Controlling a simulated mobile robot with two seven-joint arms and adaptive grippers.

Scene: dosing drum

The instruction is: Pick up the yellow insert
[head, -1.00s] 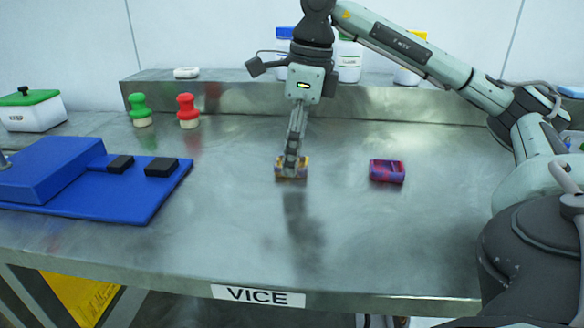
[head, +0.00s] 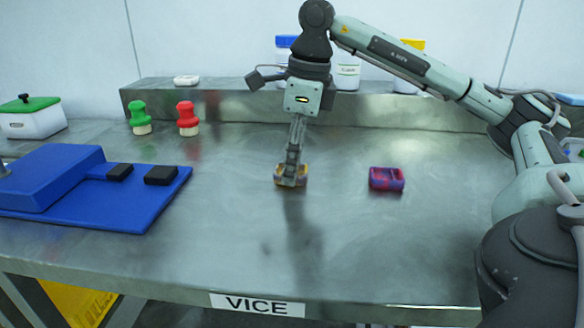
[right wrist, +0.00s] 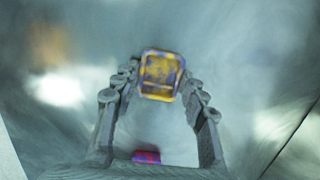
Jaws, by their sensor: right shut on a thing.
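The yellow insert (head: 291,179) is a small yellow block with purplish edges near the middle of the steel table. It also shows in the right wrist view (right wrist: 160,77), between the fingertips. My right gripper (head: 289,180) points down from above and is shut on the insert; its fingers hide part of it. In the right wrist view the gripper (right wrist: 160,84) has a finger on each side of the insert. I cannot tell whether the insert still touches the table. My left gripper is not in view.
A purple-red insert (head: 386,179) lies to the right on the table (head: 330,245). A blue fixture (head: 75,190) with black pads stands at left. Green (head: 139,117) and red (head: 187,118) stamps stand behind it. Bottles stand on the back ledge (head: 220,104). The table front is clear.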

